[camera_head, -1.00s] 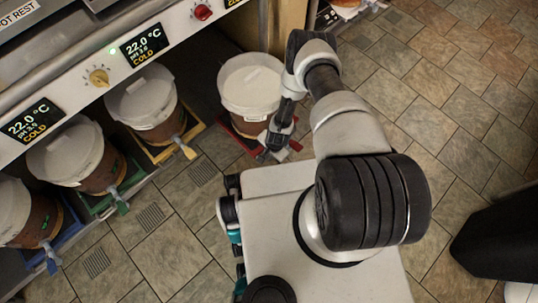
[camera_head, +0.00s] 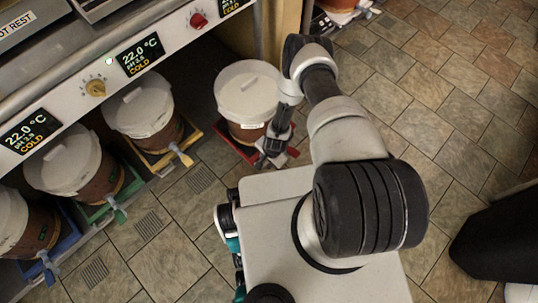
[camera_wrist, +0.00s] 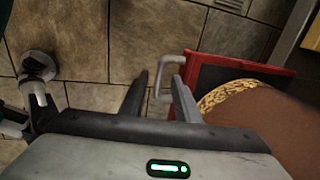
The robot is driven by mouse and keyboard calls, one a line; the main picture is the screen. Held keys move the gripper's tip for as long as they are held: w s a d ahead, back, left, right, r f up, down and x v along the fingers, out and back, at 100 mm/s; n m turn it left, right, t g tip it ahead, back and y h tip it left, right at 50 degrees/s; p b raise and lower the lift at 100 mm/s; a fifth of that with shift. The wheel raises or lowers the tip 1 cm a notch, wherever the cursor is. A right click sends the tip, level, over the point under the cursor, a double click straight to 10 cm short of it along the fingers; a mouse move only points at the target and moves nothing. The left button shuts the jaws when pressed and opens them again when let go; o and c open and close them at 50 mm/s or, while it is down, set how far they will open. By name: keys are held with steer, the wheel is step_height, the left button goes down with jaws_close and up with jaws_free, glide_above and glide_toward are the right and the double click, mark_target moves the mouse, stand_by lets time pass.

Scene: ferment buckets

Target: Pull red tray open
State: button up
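The red tray (camera_head: 229,144) carries a brown bucket with a white lid (camera_head: 247,90). It stands farther out from under the counter than the yellow tray beside it. In the wrist view the red tray's rim (camera_wrist: 222,58) and its grey U-shaped handle (camera_wrist: 172,61) show in front of my fingers. My gripper (camera_wrist: 160,92) is open, with a finger on each side of the handle's outer bar and visible gaps. In the head view my gripper (camera_head: 271,150) is at the tray's front; its fingertips are small there and partly merge with the handle.
A yellow tray (camera_head: 162,163), a green tray (camera_head: 97,212) and a blue tray (camera_head: 66,238) with lidded buckets stand in a row to the left. The counter front with displays (camera_head: 140,53) overhangs them.

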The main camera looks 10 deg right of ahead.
step_height(320, 180, up, 16)
steer(key=s+d+p, duration=0.1)
steer(key=s+p, duration=0.1)
steer(key=p, duration=0.3)
steer(key=shift+s+d+r, duration=0.15)
steer(key=shift+s+d, duration=0.05)
steer(key=shift+d, duration=0.15)
